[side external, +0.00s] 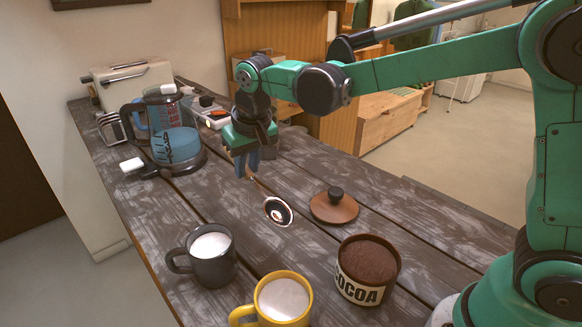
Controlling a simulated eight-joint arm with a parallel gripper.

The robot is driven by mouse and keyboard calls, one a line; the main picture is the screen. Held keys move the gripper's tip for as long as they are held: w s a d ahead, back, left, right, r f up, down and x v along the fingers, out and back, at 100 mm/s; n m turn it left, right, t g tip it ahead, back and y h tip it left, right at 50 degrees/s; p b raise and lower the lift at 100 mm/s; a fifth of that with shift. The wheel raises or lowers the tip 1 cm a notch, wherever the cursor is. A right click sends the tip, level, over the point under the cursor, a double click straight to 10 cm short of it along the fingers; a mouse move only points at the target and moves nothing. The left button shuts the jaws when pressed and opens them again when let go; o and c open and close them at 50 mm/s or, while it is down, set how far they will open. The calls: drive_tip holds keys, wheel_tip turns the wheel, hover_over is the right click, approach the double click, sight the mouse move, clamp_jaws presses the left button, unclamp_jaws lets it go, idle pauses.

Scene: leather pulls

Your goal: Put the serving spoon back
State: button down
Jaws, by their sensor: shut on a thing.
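The serving spoon (277,211) hangs from my gripper (247,172), its shiny bowl low and tilted toward the camera. My gripper points down and its blue fingers are shut on the spoon's handle. The spoon is in the air over the wooden table (330,250), left of a round brown lid (334,205) with a dark knob. A cocoa tin (368,268), filled with brown powder and without its lid, stands at the front right. The upper handle is hidden by the fingers.
A dark grey mug (205,262) and a yellow mug (283,300), both with white contents, stand at the front. A kettle with blue liquid (177,143) and a toaster (130,85) stand at the back left.

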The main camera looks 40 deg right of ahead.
sight(261, 212)
drive_tip(key=w+d+f+g, duration=0.1)
drive_tip(key=f, duration=0.1)
drive_tip(key=w+d+f+g, duration=0.1)
drive_tip(key=f, duration=0.1)
drive_tip(key=w+d+f+n+g, duration=0.1)
drive_tip(key=d+f, duration=0.1)
drive_tip(key=shift+f, duration=3.15)
drive_tip(key=c, duration=0.7)
unclamp_jaws()
drive_tip(key=shift+o, duration=0.2)
drive_tip(key=shift+r, duration=0.15)
